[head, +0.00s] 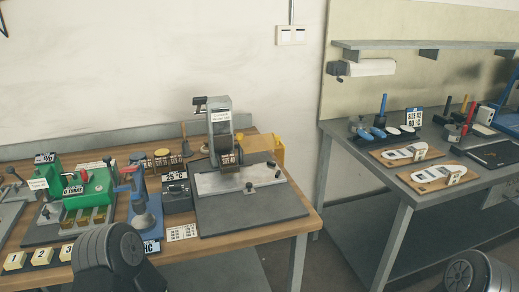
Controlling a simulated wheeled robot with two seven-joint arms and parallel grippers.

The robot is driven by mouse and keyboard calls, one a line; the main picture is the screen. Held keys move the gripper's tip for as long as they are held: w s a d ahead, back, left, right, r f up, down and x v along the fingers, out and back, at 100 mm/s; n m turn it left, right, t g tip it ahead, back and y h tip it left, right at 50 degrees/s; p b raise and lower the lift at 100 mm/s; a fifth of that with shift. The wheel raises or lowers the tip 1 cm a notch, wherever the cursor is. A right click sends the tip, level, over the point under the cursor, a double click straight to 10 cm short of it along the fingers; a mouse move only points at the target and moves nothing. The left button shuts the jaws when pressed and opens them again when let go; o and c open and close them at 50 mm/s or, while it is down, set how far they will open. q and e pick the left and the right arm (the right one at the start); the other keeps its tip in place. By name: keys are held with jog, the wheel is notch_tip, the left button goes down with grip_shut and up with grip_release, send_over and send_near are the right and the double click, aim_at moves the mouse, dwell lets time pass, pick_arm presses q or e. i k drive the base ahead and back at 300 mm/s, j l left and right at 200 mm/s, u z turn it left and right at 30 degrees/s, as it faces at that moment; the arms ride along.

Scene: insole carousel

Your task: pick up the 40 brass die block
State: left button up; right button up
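Several small brass blocks (162,158) with dark number faces stand in a row on a rack at the back of the wooden bench, left of the press. Their numbers are too small to read, so I cannot tell which is the 40. Another dark block with a number plate (229,158) sits in the grey press (221,122); its number is not clear. Neither gripper's fingers show. Only dark ribbed parts of my arms appear at the bottom left and bottom right, well in front of the blocks.
A dark labelled box (177,196) and a blue post (143,212) stand in front of the rack. A green machine (92,190) is left. Numbered yellow blocks (41,256) lie at the front edge. A gap separates the grey right-hand table (408,190), which holds insole boards (405,153).

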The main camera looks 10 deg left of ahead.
aim_at(228, 160)
jog(key=i+l, duration=0.15)
jog(key=l, duration=0.15)
jog(key=i+l+u, duration=0.1)
jog(key=l, duration=0.25)
jog(key=i+l, duration=0.15)
jog(key=l, duration=0.15)
jog(key=i+l+u, duration=0.1)
jog(key=l, duration=0.25)
